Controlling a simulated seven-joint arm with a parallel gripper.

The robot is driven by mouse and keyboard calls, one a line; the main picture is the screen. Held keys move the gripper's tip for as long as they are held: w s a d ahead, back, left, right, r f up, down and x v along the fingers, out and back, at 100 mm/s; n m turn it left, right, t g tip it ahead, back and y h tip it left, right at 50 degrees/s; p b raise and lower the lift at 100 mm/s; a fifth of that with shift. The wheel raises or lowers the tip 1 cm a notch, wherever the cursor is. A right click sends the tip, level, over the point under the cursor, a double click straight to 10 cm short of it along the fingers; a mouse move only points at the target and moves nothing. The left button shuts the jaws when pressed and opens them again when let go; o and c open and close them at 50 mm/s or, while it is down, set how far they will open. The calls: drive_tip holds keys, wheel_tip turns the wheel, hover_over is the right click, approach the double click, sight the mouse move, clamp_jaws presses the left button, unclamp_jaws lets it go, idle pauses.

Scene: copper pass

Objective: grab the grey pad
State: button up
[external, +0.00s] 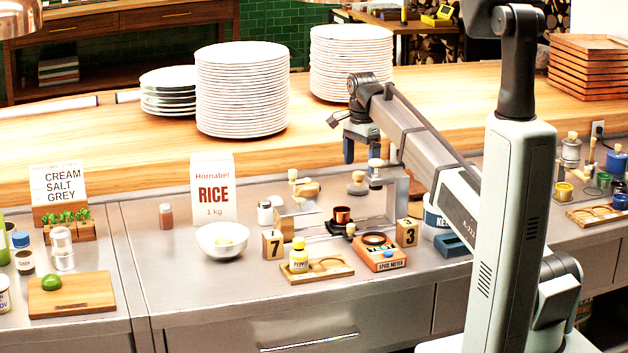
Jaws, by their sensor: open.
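A grey round pad with a pale knob (357,186) sits at the metal rack behind the copper cup; I take it to be the grey pad, though it is small here. A lighter knobbed piece (375,174) is just right of it and higher, and a cream one (305,189) is to its left. A dark piece with a small knob (350,231) lies near the cup. My gripper (362,154) is open, pointing down above the grey pad and close to the lighter piece. It appears empty, and its exact height above them is hard to tell.
A copper cup (342,215), an orange spice meter (380,253) and number blocks (272,244) (407,233) stand in front. A rice box (213,190) and white bowl (222,240) are left. Tall plate stacks (242,90) stand behind.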

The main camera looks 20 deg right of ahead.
sight(359, 172)
drive_tip(key=shift+a+f, duration=0.2)
drive_tip(key=shift+f, duration=1.3)
drive_tip(key=shift+a+f, duration=0.15)
drive_tip(key=shift+f, duration=1.3)
drive_tip(key=c, duration=1.1)
drive_tip(key=shift+c, duration=0.2)
drive_tip(key=shift+r, duration=0.15)
